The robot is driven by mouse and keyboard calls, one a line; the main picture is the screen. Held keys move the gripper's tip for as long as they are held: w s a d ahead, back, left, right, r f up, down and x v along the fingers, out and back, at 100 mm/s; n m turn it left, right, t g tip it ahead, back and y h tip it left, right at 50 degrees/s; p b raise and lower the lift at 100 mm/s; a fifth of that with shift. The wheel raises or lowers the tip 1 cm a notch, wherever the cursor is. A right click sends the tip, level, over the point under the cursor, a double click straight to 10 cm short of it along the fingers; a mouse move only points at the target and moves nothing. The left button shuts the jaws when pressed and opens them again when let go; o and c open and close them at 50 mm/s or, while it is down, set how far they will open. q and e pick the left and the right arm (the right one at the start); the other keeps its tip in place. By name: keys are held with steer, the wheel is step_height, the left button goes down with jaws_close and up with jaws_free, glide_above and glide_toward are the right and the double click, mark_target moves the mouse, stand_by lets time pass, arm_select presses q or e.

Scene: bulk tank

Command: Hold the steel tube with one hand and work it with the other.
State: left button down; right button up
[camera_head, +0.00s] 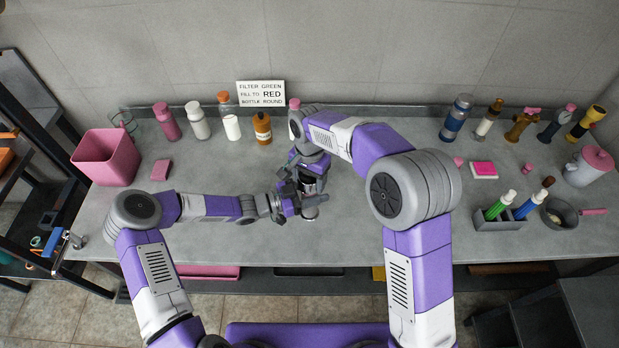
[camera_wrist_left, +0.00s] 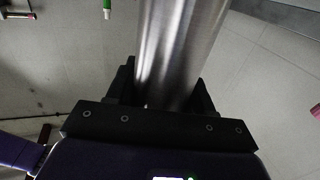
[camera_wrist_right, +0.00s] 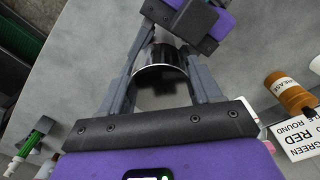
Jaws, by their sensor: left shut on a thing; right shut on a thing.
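The steel tube (camera_head: 310,212) stands near the middle of the bench, mostly hidden by my grippers in the head view. In the left wrist view its shiny body (camera_wrist_left: 180,45) sits between the fingers of my left gripper (camera_wrist_left: 165,88). The left gripper, coming from the left, is shut around the tube's side. My right gripper (camera_head: 313,168) reaches down from above and is shut on the tube's upper end. In the right wrist view a dark end with a bright rim (camera_wrist_right: 160,75) lies between its fingers; I cannot tell whether it is a separate cap.
A pink bin (camera_head: 106,157), several bottles (camera_head: 198,121) and a sign (camera_head: 262,94) stand at the back left. More bottles (camera_head: 456,118), a grey marker holder (camera_head: 499,222), a bowl (camera_head: 559,213) and a pitcher (camera_head: 588,167) are at the right. The bench's front left is clear.

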steer(key=o, duration=1.2)
step_height(320, 180, up, 4)
steer(key=shift+r, duration=0.2)
steer(key=shift+c, duration=0.3)
steer(key=shift+r, duration=0.1)
steer(key=shift+c, duration=0.4)
step_height(320, 180, up, 3)
steer(key=m, duration=0.2)
steer(key=shift+m, duration=0.4)
steer(key=shift+f, duration=3.85)
steer(key=shift+c, duration=0.2)
